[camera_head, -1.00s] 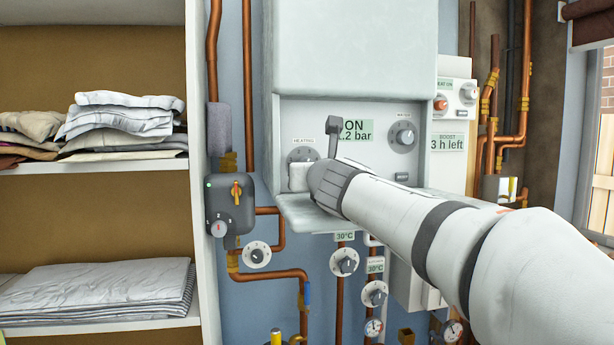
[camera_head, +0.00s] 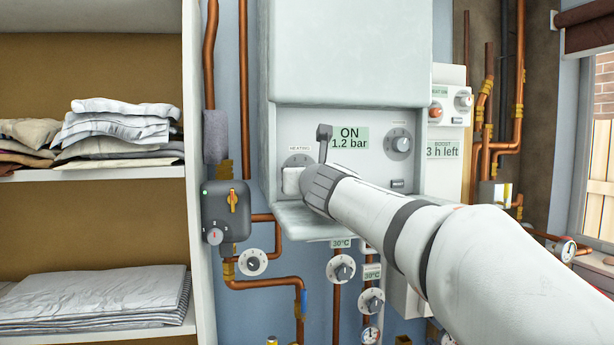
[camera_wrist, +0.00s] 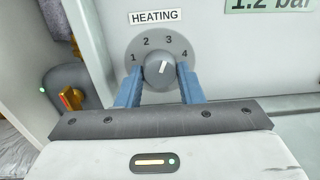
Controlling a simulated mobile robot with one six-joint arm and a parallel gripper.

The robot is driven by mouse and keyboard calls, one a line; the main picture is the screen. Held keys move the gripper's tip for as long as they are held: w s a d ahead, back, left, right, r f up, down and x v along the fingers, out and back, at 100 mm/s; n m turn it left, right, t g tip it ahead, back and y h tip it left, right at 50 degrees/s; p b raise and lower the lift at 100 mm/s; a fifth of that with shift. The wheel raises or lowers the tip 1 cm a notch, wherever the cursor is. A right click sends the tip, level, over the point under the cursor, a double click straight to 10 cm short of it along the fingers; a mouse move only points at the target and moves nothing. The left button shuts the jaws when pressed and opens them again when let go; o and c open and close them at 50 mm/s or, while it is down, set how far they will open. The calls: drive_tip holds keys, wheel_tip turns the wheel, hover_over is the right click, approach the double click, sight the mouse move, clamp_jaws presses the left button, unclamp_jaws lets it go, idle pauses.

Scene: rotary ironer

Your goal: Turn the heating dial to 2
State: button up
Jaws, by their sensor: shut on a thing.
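The heating dial (camera_wrist: 159,74) is a round grey knob on a grey disc marked 1 to 4, under a HEATING label (camera_wrist: 154,15).
The white boiler (camera_head: 345,55) has a green display (camera_head: 349,138) reading ON, 1.2 bar, and another dial (camera_head: 400,144) to the right. A grey control box (camera_head: 228,208), copper pipes (camera_head: 265,284) and shelves of folded linen (camera_head: 115,126) stand left.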

drive_tip(key=shift+c, duration=1.3)
drive_tip(key=shift+n, duration=2.3)
drive_tip(key=o, duration=1)
drive_tip(key=shift+c, duration=0.2)
drive_tip(key=shift+s, duration=0.1)
drive_tip(key=shift+s+d+p, duration=0.1)
drive_tip(key=shift+s+d, duration=0.15)
drive_tip(key=shift+s, duration=1)
drive_tip(key=shift+s+d+p, duration=0.15)
drive_tip(key=shift+s+d, duration=0.15)
drive_tip(key=shift+s, duration=0.95)
drive_tip(key=shift+s+d+p, duration=0.1)
drive_tip(key=shift+s+d, duration=0.15)
drive_tip(key=shift+s, duration=1)
